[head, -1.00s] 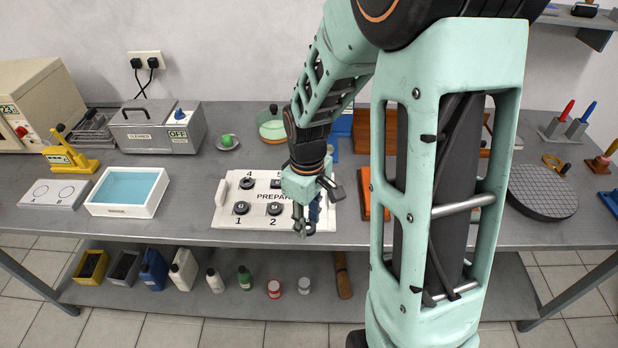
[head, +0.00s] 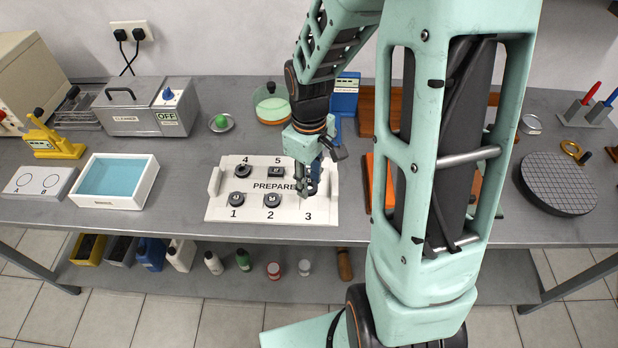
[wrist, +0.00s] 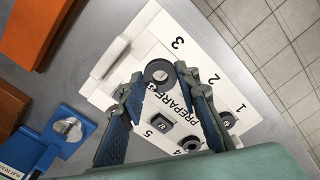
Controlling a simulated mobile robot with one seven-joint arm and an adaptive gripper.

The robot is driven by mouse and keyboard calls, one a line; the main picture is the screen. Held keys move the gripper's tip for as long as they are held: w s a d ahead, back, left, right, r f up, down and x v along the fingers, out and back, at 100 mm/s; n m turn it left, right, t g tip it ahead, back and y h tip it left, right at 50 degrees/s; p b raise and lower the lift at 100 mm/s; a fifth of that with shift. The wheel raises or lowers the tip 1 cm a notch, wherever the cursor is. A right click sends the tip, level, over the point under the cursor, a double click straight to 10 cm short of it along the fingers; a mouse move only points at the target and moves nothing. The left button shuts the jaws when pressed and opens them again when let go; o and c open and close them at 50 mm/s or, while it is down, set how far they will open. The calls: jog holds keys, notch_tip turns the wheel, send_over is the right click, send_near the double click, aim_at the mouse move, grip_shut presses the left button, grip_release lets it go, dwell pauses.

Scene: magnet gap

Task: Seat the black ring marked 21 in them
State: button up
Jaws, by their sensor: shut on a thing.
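A dark ring with an open hole (wrist: 160,73) is between the two fingertips of my gripper (wrist: 160,78) in the wrist view. Its marking cannot be read, and its height above the tray is unclear. In the head view my gripper (head: 308,190) is over the right part of a white tray (head: 219,214) marked PREPARED, behind the number 3; the ring is hard to pick out there. Dark pieces stand by number 1 (head: 237,200), number 2 (head: 272,201), number 4 (head: 242,171) and number 5 (head: 276,171); the one at 5 is squarish.
A blue stand (head: 345,95) is behind the tray, and orange blocks (wrist: 38,25) lie to its right. A blue-filled basin (head: 115,182), a yellow device (head: 52,138) and a cleaner box (head: 147,108) are left. A round gridded plate (head: 557,183) is far right.

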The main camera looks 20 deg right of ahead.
aim_at(309, 203)
jog(key=shift+f, duration=0.15)
jog(key=shift+f+b, duration=2.2)
jog(key=shift+f, duration=0.5)
jog(key=shift+f, duration=0.15)
jog(key=o, duration=1.2)
jog(key=shift+c, duration=0.2)
jog(key=shift+c, duration=0.7)
jog(key=c, duration=0.4)
